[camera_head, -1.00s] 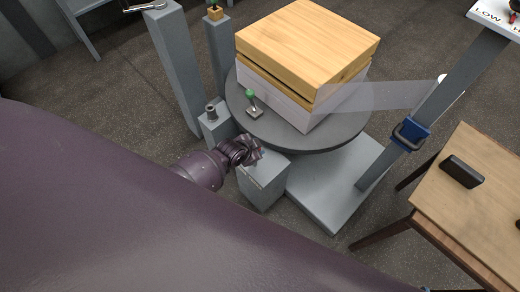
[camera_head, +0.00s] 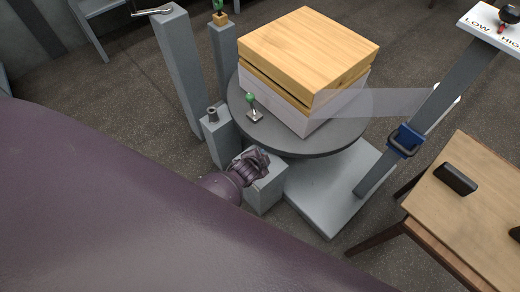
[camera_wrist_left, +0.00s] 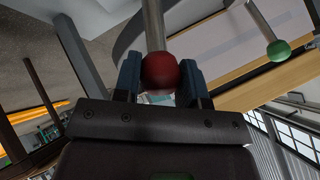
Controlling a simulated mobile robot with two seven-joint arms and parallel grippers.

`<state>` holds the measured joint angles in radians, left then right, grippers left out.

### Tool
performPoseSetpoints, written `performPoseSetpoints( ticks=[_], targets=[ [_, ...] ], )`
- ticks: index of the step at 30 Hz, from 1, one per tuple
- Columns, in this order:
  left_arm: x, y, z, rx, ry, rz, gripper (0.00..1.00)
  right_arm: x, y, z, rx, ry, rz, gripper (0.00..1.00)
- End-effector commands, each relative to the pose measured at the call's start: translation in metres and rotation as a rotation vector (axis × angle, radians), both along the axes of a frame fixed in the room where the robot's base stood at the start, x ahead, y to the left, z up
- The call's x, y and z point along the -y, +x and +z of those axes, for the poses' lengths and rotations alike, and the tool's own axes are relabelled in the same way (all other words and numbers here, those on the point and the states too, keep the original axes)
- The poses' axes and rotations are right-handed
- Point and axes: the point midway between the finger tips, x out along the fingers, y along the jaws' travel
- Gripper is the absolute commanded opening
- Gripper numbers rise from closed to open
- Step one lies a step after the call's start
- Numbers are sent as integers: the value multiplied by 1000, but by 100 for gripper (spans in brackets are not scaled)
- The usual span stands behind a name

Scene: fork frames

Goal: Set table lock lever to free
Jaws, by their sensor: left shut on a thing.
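A red ball knob (camera_wrist_left: 160,72) on a straight metal rod (camera_wrist_left: 153,24) shows in the left wrist view. My left gripper (camera_wrist_left: 161,82) is shut on the knob, with one dark finger on each side. In the head view my left gripper (camera_head: 258,162) is low over a grey block (camera_head: 266,190) just in front of the round table (camera_head: 318,146); the knob is hidden there. A green-knobbed lever (camera_head: 252,103) stands on the table top, apart from the gripper; its green knob (camera_wrist_left: 278,50) also shows in the wrist view. My right gripper is not in view.
A stacked wood-and-white block (camera_head: 310,50) sits on the round table. Grey posts (camera_head: 180,75) stand behind left. A slanted grey post (camera_head: 425,110) with a blue clamp (camera_head: 404,140) and a wooden table (camera_head: 470,215) are at right.

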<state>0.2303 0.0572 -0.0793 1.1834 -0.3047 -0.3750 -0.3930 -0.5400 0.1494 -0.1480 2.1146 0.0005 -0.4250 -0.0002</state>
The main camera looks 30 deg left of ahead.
Motion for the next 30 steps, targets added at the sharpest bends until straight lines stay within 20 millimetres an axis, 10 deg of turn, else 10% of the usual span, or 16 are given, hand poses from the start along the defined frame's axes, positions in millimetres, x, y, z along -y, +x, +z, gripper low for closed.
performPoseSetpoints(
  ticks=[15, 16, 21, 30],
  targets=[
    [2, -2, -2, 0, 15, -3, 0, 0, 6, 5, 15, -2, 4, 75],
    [2, -2, -2, 0, 15, -3, 40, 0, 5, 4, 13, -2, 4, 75],
    [2, -2, -2, 1, 14, -3, 64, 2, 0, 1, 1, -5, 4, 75],
    [1, -2, 0, 3, 13, -1, 64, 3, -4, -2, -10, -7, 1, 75]
  ],
)
